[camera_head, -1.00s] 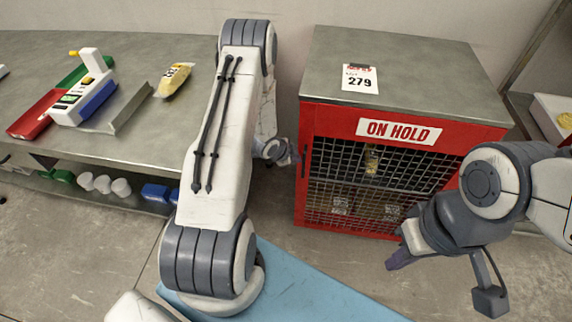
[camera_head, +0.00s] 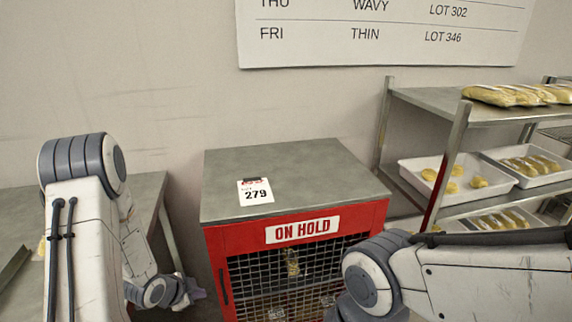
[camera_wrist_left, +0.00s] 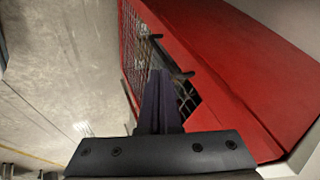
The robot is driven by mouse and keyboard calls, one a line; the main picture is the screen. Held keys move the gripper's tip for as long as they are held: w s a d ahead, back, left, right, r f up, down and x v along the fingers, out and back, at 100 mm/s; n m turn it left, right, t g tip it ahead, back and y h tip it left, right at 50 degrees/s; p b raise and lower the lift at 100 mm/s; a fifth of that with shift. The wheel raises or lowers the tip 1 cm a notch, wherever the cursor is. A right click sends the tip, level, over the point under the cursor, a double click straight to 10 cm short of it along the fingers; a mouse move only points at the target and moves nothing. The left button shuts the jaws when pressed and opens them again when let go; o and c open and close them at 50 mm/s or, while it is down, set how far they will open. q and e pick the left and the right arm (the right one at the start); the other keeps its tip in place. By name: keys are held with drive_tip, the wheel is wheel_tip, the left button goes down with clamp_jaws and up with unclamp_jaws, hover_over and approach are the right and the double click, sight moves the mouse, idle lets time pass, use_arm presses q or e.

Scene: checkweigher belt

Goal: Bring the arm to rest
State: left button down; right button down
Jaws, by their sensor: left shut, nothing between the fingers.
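My left arm comes in from the left in the head view. Its gripper (camera_head: 192,293) is low beside the left side of the red ON HOLD cage (camera_head: 222,258). In the left wrist view my left gripper (camera_wrist_left: 160,78) has its dark fingers together with nothing between them, in front of the red cage (camera_wrist_left: 225,60) and its mesh. I cannot tell whether the fingers touch the cage. My right arm crosses the lower right of the head view; its gripper is out of the picture.
A tag reading 279 (camera_head: 255,191) lies on the cage's grey top. A rack (camera_head: 448,165) at the right holds white trays (camera_head: 508,187) and bags (camera_head: 505,95). A grey table (camera_head: 150,190) stands at the left. A lot board (camera_head: 385,38) hangs on the wall.

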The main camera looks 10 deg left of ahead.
use_arm(q)
drive_tip(key=s+d+r+n+g+y+p, duration=0.1)
drive_tip(key=s+d+r, duration=0.1)
drive_tip(key=d+r, duration=0.55)
drive_tip(key=s+d+r+n+g+y+p, duration=0.1)
drive_tip(key=s+d+r+g+p, duration=0.15)
drive_tip(key=d+r, duration=0.55)
drive_tip(key=s+d+r+n+g, duration=0.1)
drive_tip(key=s+d+r, duration=0.2)
drive_tip(key=s, duration=0.3)
drive_tip(key=s+d+r+g, duration=0.1)
drive_tip(key=s+d+r, duration=0.2)
drive_tip(key=s, duration=0.4)
drive_tip(key=s+d+r+n+g+h, duration=0.1)
drive_tip(key=s+d+r, duration=0.2)
drive_tip(key=s, duration=0.4)
drive_tip(key=shift+r+n+p, duration=0.3)
drive_tip(key=shift+r, duration=0.45)
drive_tip(key=shift+a, duration=0.2)
